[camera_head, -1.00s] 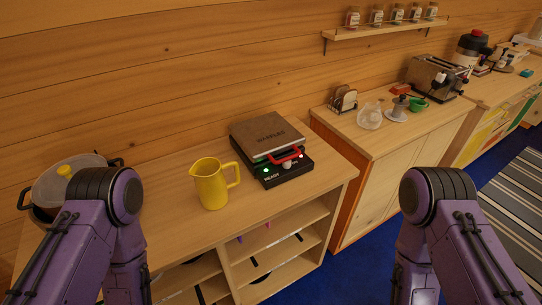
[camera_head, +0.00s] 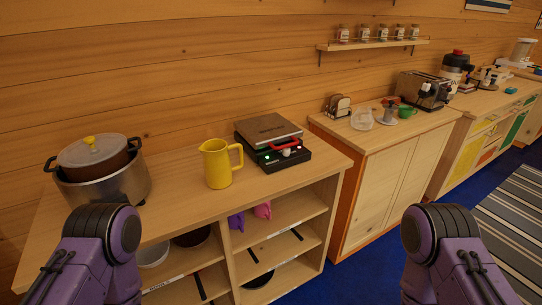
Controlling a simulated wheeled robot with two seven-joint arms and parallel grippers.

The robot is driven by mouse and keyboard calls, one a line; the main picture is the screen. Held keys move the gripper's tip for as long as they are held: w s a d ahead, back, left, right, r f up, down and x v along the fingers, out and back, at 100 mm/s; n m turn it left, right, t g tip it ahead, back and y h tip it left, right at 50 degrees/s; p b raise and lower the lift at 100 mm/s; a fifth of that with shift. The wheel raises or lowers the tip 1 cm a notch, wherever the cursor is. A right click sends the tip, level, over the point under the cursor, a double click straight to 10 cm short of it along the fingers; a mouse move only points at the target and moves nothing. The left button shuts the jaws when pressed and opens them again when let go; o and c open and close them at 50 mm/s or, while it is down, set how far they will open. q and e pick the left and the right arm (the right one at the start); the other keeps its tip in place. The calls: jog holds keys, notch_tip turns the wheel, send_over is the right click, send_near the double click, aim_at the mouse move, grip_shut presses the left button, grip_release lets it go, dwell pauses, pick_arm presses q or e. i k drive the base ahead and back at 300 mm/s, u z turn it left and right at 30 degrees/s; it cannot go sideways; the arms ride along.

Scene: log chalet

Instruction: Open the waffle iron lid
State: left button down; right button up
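The waffle iron (camera_head: 285,160) stands on the wooden counter in the middle of the head view. It has a black base with small lights. Its brown-grey lid (camera_head: 268,129) is down, and a red handle (camera_head: 286,145) is at the lid's front. My two purple arms show at the lower left and lower right, both well short of the waffle iron. Neither gripper is in the picture.
A yellow pitcher (camera_head: 218,165) stands just left of the waffle iron. A large pot (camera_head: 104,180) with a lid is farther left. The counter (camera_head: 184,168) has open shelves below. A cabinet (camera_head: 385,180) stands to the right, with a toaster (camera_head: 424,90) on top.

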aim_at(271, 130)
jog(key=z, duration=1.65)
jog(key=i, duration=0.9)
jog(key=u, duration=2.15)
